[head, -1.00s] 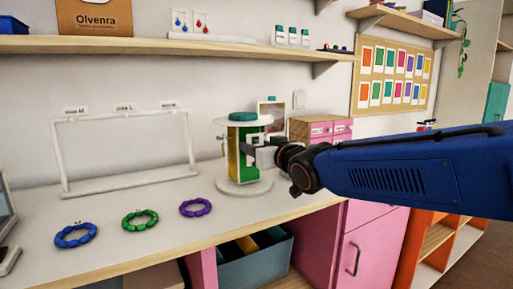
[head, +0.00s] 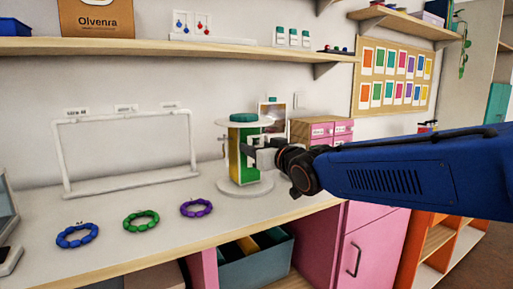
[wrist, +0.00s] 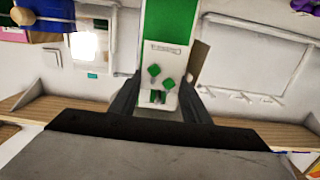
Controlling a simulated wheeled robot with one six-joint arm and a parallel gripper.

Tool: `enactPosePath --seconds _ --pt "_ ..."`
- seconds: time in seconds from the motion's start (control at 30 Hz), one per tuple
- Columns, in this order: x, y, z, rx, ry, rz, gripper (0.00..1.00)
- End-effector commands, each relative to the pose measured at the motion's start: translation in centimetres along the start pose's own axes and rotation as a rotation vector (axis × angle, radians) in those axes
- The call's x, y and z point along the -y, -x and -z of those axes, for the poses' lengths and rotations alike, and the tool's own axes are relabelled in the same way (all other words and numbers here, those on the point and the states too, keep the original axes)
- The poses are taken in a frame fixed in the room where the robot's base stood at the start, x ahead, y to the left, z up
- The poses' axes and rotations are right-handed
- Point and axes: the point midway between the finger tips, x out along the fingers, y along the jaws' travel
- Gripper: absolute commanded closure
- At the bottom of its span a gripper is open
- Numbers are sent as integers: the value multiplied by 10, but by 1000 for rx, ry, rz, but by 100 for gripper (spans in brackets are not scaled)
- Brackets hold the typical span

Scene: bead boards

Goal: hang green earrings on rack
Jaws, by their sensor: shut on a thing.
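Two green diamond-shaped earrings (wrist: 162,80) show on a white card (wrist: 170,50) in the wrist view. My gripper (wrist: 158,98) is shut on this card, with a finger on either side. A green panel shows beyond the card. In the head view my gripper (head: 254,154) is at the right side of a round white stand (head: 246,190) with a teal knob and green and yellow panels. The gripper partly hides the stand, and I cannot tell whether the card touches it. An empty white frame rack (head: 125,117) stands at the left.
Blue (head: 77,236), green (head: 141,221) and purple (head: 196,208) bead bracelets lie along the counter front. Pink drawers (head: 322,131) stand behind my gripper. A wall shelf (head: 170,45) holding earrings and bottles runs above. The counter between bracelets and stand is clear.

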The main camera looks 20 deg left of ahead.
Motion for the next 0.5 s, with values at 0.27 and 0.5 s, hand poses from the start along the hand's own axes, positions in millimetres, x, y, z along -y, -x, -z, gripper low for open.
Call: enactPosePath --seconds 0.27,0.5 --pt "0 -4 -11 17 -1 0 89" --pt "0 -7 -14 18 -2 -1 89"
